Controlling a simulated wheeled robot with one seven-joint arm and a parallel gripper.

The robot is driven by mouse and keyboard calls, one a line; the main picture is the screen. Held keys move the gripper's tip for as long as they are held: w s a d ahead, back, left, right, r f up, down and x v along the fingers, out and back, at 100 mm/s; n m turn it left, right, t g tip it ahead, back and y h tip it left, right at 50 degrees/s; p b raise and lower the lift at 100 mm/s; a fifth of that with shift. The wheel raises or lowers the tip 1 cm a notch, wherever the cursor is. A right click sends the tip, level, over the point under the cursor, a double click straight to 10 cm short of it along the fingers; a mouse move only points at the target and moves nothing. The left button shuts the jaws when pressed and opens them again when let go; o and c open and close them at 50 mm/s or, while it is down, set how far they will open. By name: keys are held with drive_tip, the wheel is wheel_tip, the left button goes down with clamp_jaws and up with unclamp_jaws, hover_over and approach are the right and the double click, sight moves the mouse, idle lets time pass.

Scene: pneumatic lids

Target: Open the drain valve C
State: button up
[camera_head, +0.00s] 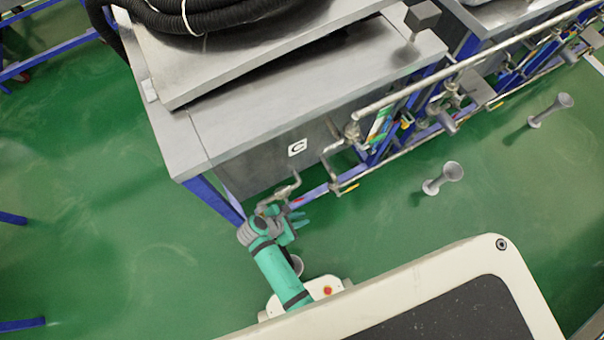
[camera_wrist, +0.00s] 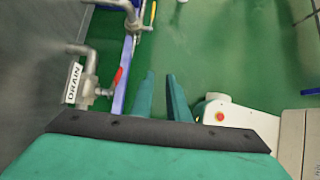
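A grey metal tank (camera_head: 330,115) carries a white plate with the letter C (camera_head: 297,147) on its side. Below the plate, a grey drain pipe (camera_head: 285,188) comes out near the tank's lower corner. In the wrist view the drain valve (camera_wrist: 90,68) sits at the left, beside a white DRAIN label (camera_wrist: 73,82). My gripper (camera_head: 303,222) is low beside the drain pipe. In the wrist view its two teal fingers (camera_wrist: 160,76) are apart, with nothing between them, right of the red handle and not touching it.
A blue frame rail (camera_wrist: 126,72) runs past the valve. Other pipework (camera_head: 350,140) stands further along the tank side. Two grey floor posts (camera_head: 440,180) (camera_head: 548,112) rise from the green floor (camera_head: 400,235). The floor right of the tank is otherwise mostly clear.

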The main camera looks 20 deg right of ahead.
drive_tip(key=shift+s+a+r, duration=0.15)
drive_tip(key=shift+s+r, duration=0.15)
drive_tip(key=shift+s, duration=0.3)
drive_tip(key=shift+s+a+r, duration=0.1)
drive_tip(key=shift+s+r, duration=0.15)
drive_tip(key=shift+s, duration=0.3)
drive_tip(key=shift+s+a+r, duration=0.15)
drive_tip(key=shift+s+r, duration=0.15)
drive_tip(key=shift+s, duration=0.3)
drive_tip(key=shift+c, duration=0.6)
